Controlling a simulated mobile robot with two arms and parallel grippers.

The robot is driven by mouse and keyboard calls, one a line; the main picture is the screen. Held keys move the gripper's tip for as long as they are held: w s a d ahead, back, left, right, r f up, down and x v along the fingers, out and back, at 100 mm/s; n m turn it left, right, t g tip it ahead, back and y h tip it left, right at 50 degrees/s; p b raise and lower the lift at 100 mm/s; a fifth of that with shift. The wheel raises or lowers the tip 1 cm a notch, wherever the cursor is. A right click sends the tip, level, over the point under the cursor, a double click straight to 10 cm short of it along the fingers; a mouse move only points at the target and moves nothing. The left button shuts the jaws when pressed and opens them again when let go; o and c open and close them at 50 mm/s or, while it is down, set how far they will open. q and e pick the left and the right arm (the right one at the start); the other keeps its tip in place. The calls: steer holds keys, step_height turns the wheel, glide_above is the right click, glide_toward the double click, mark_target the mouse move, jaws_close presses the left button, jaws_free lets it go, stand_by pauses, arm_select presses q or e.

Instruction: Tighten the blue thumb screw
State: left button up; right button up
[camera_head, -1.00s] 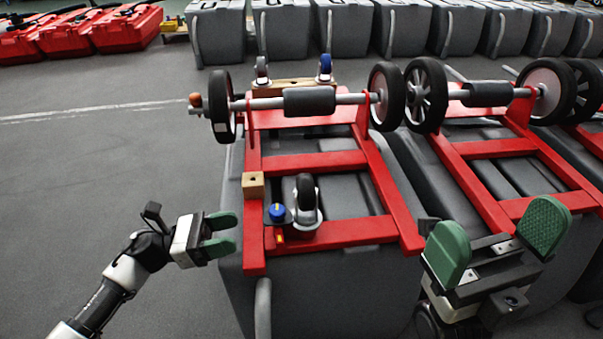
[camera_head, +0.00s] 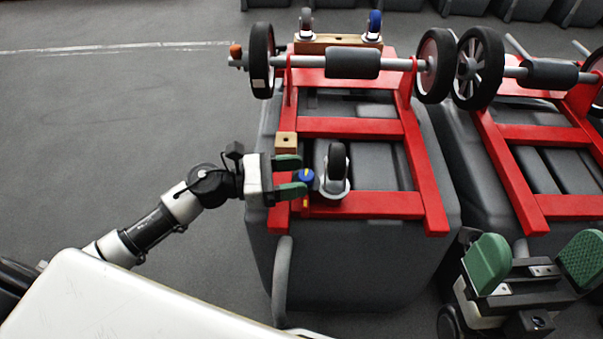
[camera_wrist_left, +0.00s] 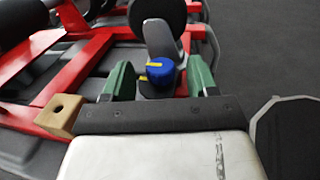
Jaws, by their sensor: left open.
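The blue thumb screw (camera_head: 304,176) sits beside a caster wheel (camera_head: 337,167) on the red frame of an upturned grey tank. It has a yellow mark on top. In the left wrist view the screw (camera_wrist_left: 160,70) lies ahead of the left gripper (camera_wrist_left: 162,84), between the lines of its green fingers. My left gripper (camera_head: 290,175) is open and empty, its fingertips close to the screw's left side. I cannot tell whether they touch it. My right gripper (camera_head: 537,265) is open and empty at the lower right, away from the screw.
A wooden block (camera_head: 286,142) stands on the frame just behind the left fingers; it also shows in the left wrist view (camera_wrist_left: 60,115). The red frame (camera_head: 365,205) carries an axle with black wheels. A second tank (camera_head: 462,165) stands to the right. The floor at left is clear.

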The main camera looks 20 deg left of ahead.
arm_select(q)
steer(key=shift+x, duration=0.85)
